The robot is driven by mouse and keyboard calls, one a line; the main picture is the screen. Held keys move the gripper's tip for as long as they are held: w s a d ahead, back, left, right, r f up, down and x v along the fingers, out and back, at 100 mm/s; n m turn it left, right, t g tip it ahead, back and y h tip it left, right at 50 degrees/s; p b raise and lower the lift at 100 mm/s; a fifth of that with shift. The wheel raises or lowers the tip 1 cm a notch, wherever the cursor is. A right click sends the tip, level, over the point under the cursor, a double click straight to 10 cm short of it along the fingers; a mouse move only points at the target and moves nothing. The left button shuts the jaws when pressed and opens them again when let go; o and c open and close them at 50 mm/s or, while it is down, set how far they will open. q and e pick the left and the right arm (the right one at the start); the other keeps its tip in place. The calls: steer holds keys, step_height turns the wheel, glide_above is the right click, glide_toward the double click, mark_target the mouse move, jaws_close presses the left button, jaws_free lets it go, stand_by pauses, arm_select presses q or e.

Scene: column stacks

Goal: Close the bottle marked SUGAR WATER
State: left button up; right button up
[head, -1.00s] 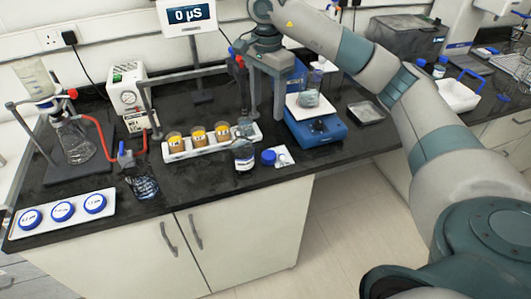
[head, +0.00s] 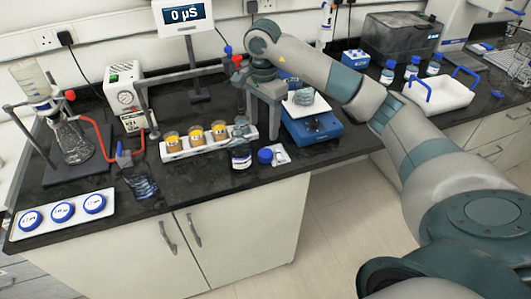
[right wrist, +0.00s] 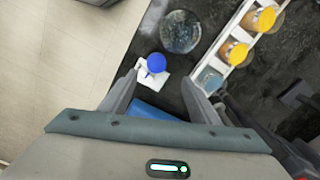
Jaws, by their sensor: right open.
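An open bottle (head: 241,157) with a dark body and a pale label stands at the bench's front edge; its label is too small to read. It shows from above as a round clear shape in the right wrist view (right wrist: 181,32). A blue screw cap (head: 265,156) lies on a white card (head: 282,156) just right of the bottle; the cap also shows in the right wrist view (right wrist: 156,62). My right gripper (head: 261,122) is open and empty, above and behind the cap. In the right wrist view the cap appears beyond and between the fingertips. My left gripper is not in view.
A white rack (head: 205,146) with orange-topped jars stands just behind and left of the bottle. A blue balance (head: 316,129) stands right of the gripper. A flask (head: 140,184) and a tray with blue lids (head: 62,212) are at left.

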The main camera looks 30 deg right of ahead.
mark_target(266, 153)
step_height(266, 153, down, 4)
steer(key=shift+r+p, duration=0.1)
steer(key=shift+p, duration=0.65)
steer(key=shift+f, duration=0.7)
steer(key=f+p, duration=0.2)
steer(key=shift+s+p, duration=0.3)
steer(key=shift+s, duration=0.1)
step_height(266, 153, down, 2)
steer(key=shift+f+p, duration=0.1)
steer(key=shift+p, duration=0.4)
steer(key=shift+d+f, duration=0.1)
steer(key=shift+f, duration=0.4)
steer(key=c, duration=1.1)
